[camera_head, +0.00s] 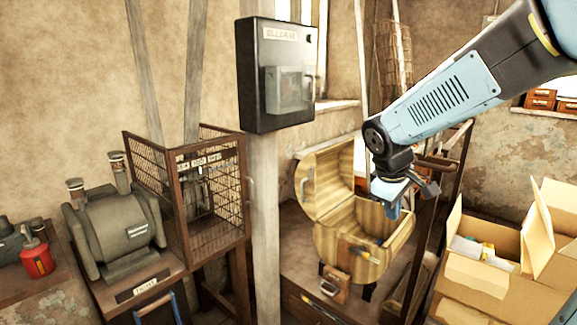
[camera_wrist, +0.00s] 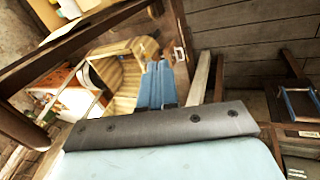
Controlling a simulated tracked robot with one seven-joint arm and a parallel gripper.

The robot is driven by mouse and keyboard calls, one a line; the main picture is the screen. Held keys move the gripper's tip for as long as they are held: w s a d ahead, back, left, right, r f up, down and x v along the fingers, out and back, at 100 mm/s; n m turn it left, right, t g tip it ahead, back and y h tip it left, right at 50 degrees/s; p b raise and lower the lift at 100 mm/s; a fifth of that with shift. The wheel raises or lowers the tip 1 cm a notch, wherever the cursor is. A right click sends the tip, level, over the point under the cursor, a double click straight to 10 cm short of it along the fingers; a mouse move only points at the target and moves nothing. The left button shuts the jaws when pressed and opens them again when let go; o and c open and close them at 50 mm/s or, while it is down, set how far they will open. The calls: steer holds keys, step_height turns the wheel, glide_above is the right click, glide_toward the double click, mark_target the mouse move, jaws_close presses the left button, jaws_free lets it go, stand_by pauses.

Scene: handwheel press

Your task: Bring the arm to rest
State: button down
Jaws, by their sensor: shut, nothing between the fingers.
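My arm comes in from the upper right in the head view and bends down at the wrist. My gripper (camera_head: 393,212) hangs in front of the open wooden barrel-shaped chest (camera_head: 352,255), and I cannot tell whether it is above or in front of the chest's opening. In the wrist view my gripper's blue fingers (camera_wrist: 155,83) are together with nothing between them. The chest (camera_wrist: 122,90) shows beside and behind the fingers there. No handwheel can be made out in either view.
A dark wall box (camera_head: 277,75) hangs on a post left of my arm. A wire cage (camera_head: 195,190) and a grey-green machine (camera_head: 115,230) stand at left. Open cardboard boxes (camera_head: 490,270) stand at right. A dark upright frame (camera_head: 425,245) stands close by the gripper.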

steer(key=s+r+m+t+y, duration=0.1)
steer(key=s+r+m, duration=0.2)
steer(key=s, duration=0.5)
steer(key=s+r+m+t+y, duration=0.1)
steer(key=s+r+m+y, duration=0.1)
steer(key=s+m, duration=0.3)
steer(key=shift+s+r, duration=0.65)
steer(key=shift+s, duration=0.9)
steer(key=shift+a, duration=0.1)
